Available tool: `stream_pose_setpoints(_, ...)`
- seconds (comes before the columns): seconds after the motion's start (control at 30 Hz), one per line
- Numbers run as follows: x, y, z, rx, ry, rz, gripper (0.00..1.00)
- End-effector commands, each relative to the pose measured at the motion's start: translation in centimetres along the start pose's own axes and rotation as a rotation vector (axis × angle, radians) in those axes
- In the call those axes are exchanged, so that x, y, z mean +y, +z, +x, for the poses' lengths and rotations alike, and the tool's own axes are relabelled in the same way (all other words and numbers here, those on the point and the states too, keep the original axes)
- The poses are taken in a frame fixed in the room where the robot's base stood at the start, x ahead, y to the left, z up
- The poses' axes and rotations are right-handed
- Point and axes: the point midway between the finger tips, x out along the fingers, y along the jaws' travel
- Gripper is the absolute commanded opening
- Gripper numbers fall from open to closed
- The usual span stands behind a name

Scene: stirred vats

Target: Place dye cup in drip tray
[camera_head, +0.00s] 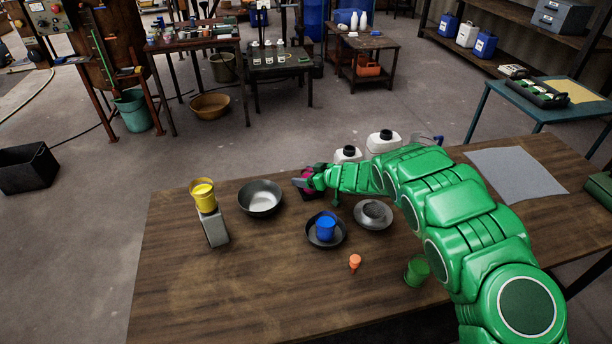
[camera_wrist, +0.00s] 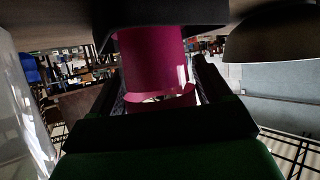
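A magenta cup (camera_head: 309,173) is at the far side of the table, partly hidden by my gripper (camera_head: 304,182). In the wrist view the magenta cup (camera_wrist: 152,62) stands between my two fingers (camera_wrist: 158,88), with narrow gaps showing beside it. My gripper looks open around it. A dark, low, tray-like piece (camera_head: 309,193) lies under the cup; in the wrist view its dark edge (camera_wrist: 104,22) touches the cup's end. Other cups are a blue cup (camera_head: 326,228) in a dark dish, a yellow cup (camera_head: 203,196) on a grey block, and a green cup (camera_head: 417,271).
A metal bowl (camera_head: 260,198) stands left of my gripper. A grey dish (camera_head: 373,214) and a small orange object (camera_head: 355,262) are nearer. White jugs (camera_head: 383,141) stand behind my arm. The table's front left is clear.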

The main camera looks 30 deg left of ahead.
Motion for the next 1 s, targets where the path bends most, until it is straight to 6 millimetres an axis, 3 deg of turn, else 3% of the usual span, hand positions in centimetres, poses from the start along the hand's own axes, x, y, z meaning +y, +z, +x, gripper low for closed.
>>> stream_pose_setpoints(0.53,0.0,-0.3,-0.6,-0.001,0.001,0.000,0.80)
stream_pose_setpoints(1.0,0.1,-0.3,-5.3,-0.001,0.002,-0.001,0.80)
